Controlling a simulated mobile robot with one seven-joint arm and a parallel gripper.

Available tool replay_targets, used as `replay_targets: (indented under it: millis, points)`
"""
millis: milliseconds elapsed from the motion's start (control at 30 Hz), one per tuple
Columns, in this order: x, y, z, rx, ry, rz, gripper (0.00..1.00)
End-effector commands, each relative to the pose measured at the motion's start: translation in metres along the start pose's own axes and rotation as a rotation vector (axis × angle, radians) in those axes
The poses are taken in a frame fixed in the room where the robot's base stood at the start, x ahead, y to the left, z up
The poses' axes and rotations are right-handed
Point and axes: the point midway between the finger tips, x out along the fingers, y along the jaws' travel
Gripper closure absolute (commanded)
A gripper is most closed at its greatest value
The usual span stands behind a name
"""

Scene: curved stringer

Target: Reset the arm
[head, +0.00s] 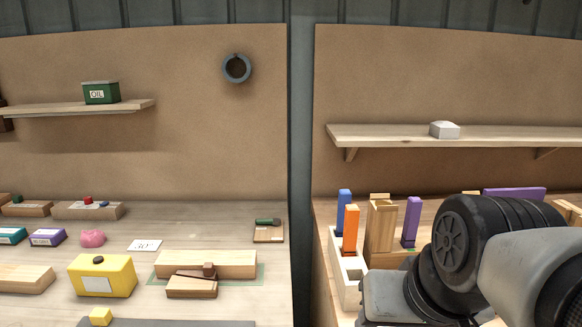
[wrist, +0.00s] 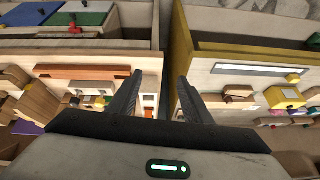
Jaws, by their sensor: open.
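My gripper (wrist: 160,96) shows in the wrist view with its two dark fingers spread apart and nothing between them. Beyond the fingers are the wooden benches and the gap that separates them. In the head view my grey and black arm fills the lower right, bent over the right bench (head: 322,212). The gripper's fingers cannot be made out there. The arm hides much of that bench.
Blue (head: 344,205), orange (head: 350,230) and purple (head: 411,222) upright blocks stand near my arm, beside a wooden holder (head: 380,225). A shelf (head: 500,136) is above. The left bench holds a yellow box (head: 102,276) and wooden blocks (head: 205,264). A gap separates the benches.

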Motion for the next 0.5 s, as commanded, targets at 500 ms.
replay_targets:
  millis: [500]
  points:
    - [-0.114,-0.004,-0.048,-0.074,0.006,0.049,0.55]
